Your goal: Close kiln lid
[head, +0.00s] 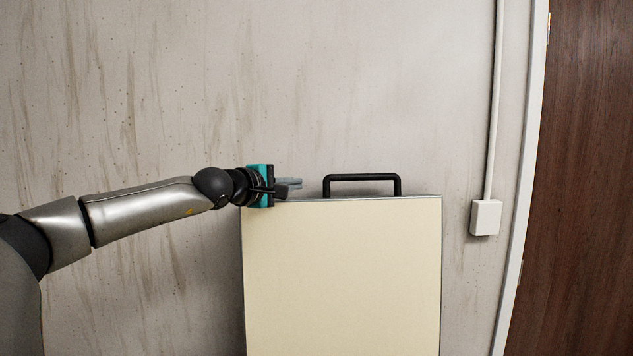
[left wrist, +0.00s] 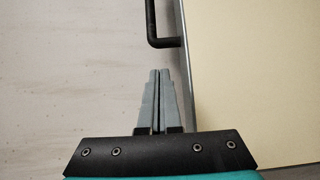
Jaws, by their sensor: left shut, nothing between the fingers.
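The kiln lid (head: 342,275) is a cream panel with a grey edge, standing upright in front of the wall in the head view. A black bar handle (head: 362,178) sticks up from its top edge. My left gripper (head: 298,184) is at the lid's top left edge, to the left of the handle and apart from it. Its grey fingers are shut and empty. In the left wrist view the fingertips (left wrist: 158,72) point toward the handle (left wrist: 163,40), beside the lid's edge, with the lid (left wrist: 250,80) on the right. The kiln body is not in view. My right gripper is not in view.
A stained grey wall (head: 150,90) stands behind the lid. A white conduit runs down to a white box (head: 485,217) right of the lid. A brown wooden door (head: 580,180) with a white frame is at the far right. The space above the lid is free.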

